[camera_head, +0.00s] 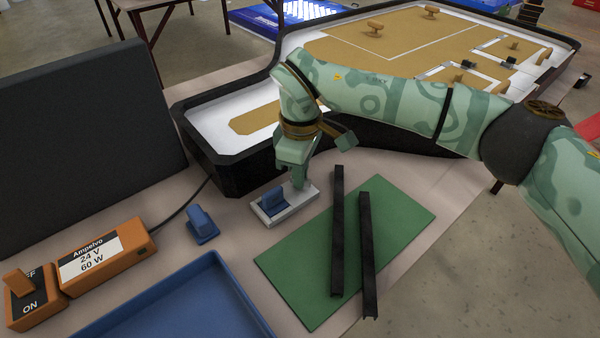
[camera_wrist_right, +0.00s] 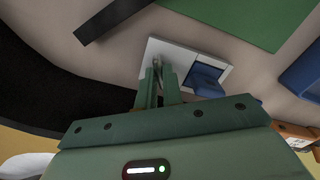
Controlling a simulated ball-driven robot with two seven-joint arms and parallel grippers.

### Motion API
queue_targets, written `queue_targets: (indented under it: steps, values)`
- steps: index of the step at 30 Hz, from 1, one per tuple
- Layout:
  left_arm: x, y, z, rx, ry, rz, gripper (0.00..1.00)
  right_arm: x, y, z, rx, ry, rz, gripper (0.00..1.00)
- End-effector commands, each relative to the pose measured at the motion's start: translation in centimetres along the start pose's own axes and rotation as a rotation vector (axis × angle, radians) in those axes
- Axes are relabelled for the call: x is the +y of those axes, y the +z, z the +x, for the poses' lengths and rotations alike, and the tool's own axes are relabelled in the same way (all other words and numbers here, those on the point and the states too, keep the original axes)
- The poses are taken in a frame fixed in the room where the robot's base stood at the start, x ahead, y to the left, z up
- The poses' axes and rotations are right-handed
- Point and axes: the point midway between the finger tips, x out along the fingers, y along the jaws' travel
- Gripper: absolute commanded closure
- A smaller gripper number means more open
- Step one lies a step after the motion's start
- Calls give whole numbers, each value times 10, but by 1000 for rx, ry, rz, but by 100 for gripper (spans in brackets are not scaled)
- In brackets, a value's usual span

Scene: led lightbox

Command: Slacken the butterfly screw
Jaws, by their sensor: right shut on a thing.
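A small white fixture (camera_head: 268,215) with a blue block (camera_head: 274,200) on it stands at the left edge of the green mat. Both also show in the right wrist view, the white base (camera_wrist_right: 190,53) with the blue block (camera_wrist_right: 207,78) at its right end. My right gripper (camera_head: 298,182) reaches down to the far right end of the fixture, pointing down. Its fingers (camera_wrist_right: 158,82) are closed on a small grey piece, which appears to be the butterfly screw (camera_wrist_right: 157,66); the fingers hide most of it. My left gripper is not in view.
Two black bars (camera_head: 338,225) lie across the green mat (camera_head: 410,214). A loose blue part (camera_head: 202,226), a blue tray (camera_head: 262,323) and an orange power supply (camera_head: 104,252) are on the left. A black-edged lightbox frame (camera_head: 222,160) stands behind.

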Motion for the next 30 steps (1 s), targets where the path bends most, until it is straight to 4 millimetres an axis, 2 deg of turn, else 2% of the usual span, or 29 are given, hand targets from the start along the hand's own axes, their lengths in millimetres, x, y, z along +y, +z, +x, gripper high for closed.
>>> queue_targets:
  steps: [3,11,19,30]
  values:
    - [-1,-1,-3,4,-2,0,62,0,1,0,-3,0,-53,100]
    - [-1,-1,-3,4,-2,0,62,0,1,1,-3,-1,-66,100]
    - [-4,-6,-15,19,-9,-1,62,0,1,-2,-3,0,-322,100]
    - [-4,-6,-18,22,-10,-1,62,0,1,0,-4,-1,-409,100]
